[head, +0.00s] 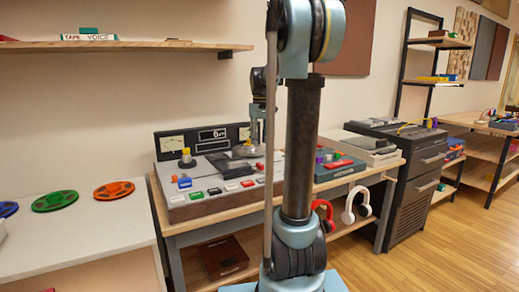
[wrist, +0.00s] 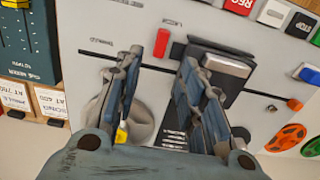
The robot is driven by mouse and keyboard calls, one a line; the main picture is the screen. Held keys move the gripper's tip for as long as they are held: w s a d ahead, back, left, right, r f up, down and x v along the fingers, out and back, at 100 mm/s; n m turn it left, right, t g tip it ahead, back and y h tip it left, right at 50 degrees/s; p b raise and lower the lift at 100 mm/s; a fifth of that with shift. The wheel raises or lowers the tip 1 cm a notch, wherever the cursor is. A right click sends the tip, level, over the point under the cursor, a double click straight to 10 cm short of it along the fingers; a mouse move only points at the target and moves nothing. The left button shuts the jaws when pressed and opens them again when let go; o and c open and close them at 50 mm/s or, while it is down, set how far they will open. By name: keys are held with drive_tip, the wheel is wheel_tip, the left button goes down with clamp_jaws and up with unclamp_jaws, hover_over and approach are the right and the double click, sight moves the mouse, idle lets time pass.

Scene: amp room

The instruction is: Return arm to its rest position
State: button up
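My gripper (wrist: 158,72) is open in the wrist view, its two fingers apart and nothing visibly held between them. Beyond the fingers is the light grey panel of the tape machine (wrist: 262,75). A metal-topped block (wrist: 228,66) and a small red lever (wrist: 161,43) sit on that panel near the fingertips. In the head view, my arm stands in front of the bench, and part of my wrist and gripper shows left of the column over the tape machine (head: 183,205). The contact between fingertips and machine cannot be told.
The machine stands on a wooden bench (head: 205,229), beside a teal mixer (head: 338,168). A wall shelf (head: 130,46) is at upper left. A white table (head: 75,240) holds coloured reels at left. Red headphones (head: 326,213) and white headphones (head: 355,203) hang at the bench front. Floor (head: 430,255) is clear at right.

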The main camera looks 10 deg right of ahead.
drive_tip(key=shift+r, duration=0.4)
drive_tip(key=shift+s, duration=0.1)
drive_tip(key=s+f+m+t, duration=0.1)
drive_tip(key=s+f, duration=0.2)
drive_tip(key=s, duration=0.6)
drive_tip(key=s+f+m, duration=0.1)
drive_tip(key=s+f, duration=0.2)
drive_tip(key=s, duration=0.6)
drive_tip(key=s+a+f+m+t, duration=0.1)
drive_tip(key=s+f, duration=1.4)
drive_tip(key=shift+s+m, duration=0.3)
drive_tip(key=shift+s, duration=0.1)
drive_tip(key=shift+a, duration=0.1)
